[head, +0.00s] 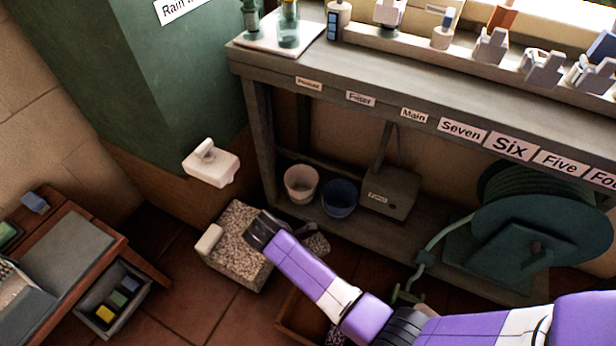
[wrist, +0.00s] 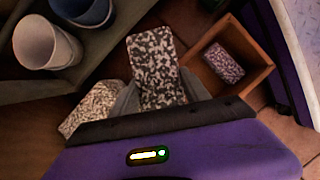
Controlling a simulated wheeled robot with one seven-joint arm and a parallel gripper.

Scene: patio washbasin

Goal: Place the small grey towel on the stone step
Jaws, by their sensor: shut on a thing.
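The small grey towel (wrist: 155,62), speckled black and white, is held in my gripper (wrist: 157,100), which is shut on its near end. In the head view the towel (head: 319,243) shows partly behind my arm, right of the stone step. The stone step (head: 232,269) is a speckled block on the tiled floor, partly covered by my arm. In the wrist view the step (wrist: 88,112) lies left of the towel, and the two look apart. The towel's height above the floor is hard to tell. My fingers are mostly hidden in the head view.
A white block (head: 209,239) sits at the step's left edge. A wooden box (wrist: 199,72) with a speckled item (wrist: 223,63) stands right in the wrist view. A white bucket (head: 301,184) and blue bucket (head: 340,198) stand on the bench's lower shelf. A white wall fixture (head: 211,168) projects above the step.

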